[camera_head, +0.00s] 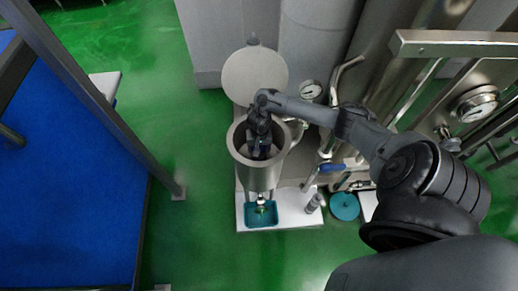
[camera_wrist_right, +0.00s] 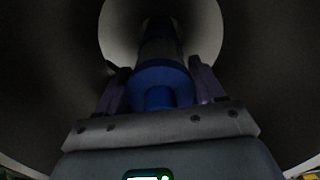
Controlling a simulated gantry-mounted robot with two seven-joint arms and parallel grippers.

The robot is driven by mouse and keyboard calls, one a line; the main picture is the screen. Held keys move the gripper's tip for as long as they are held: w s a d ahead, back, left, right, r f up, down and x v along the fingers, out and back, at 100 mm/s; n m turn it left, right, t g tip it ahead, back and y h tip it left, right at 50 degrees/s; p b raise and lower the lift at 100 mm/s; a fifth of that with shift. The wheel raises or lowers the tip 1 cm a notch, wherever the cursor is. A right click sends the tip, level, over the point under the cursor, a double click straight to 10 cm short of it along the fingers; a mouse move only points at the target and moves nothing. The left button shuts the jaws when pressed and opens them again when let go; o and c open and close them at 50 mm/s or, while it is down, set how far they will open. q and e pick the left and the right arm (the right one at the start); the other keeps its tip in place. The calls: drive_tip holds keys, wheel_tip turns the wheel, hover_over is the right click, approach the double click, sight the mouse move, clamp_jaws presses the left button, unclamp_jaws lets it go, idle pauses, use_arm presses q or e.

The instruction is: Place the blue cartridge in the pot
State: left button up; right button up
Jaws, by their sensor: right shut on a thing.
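The metal pot (camera_head: 262,179) stands open near the middle of the head view, with its round lid (camera_head: 254,76) swung back behind it. My right gripper (camera_head: 260,151) reaches down through the mouth, inside the pot walls. In the right wrist view, the right gripper (camera_wrist_right: 160,92) is shut on the blue cartridge (camera_wrist_right: 160,73), with a dark finger on each side. The cartridge points away from the wrist into the pot, toward a lighter round area. Whether its far end touches the bottom cannot be told. In the head view the gripper hides the cartridge. My left gripper is not in view.
A teal tray (camera_head: 249,219) sits under the pot's outlet on a white base (camera_head: 298,220). Pipes, a gauge (camera_head: 311,89) and a blue-handled valve (camera_head: 332,167) crowd the right side. A blue surface (camera_head: 70,160) behind a metal frame lies left, with green floor between.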

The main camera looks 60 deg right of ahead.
drive_tip(key=shift+f, duration=0.1)
drive_tip(key=o, duration=1.3)
wheel_tip(320, 180, up, 12)
drive_tip(key=p, duration=0.6)
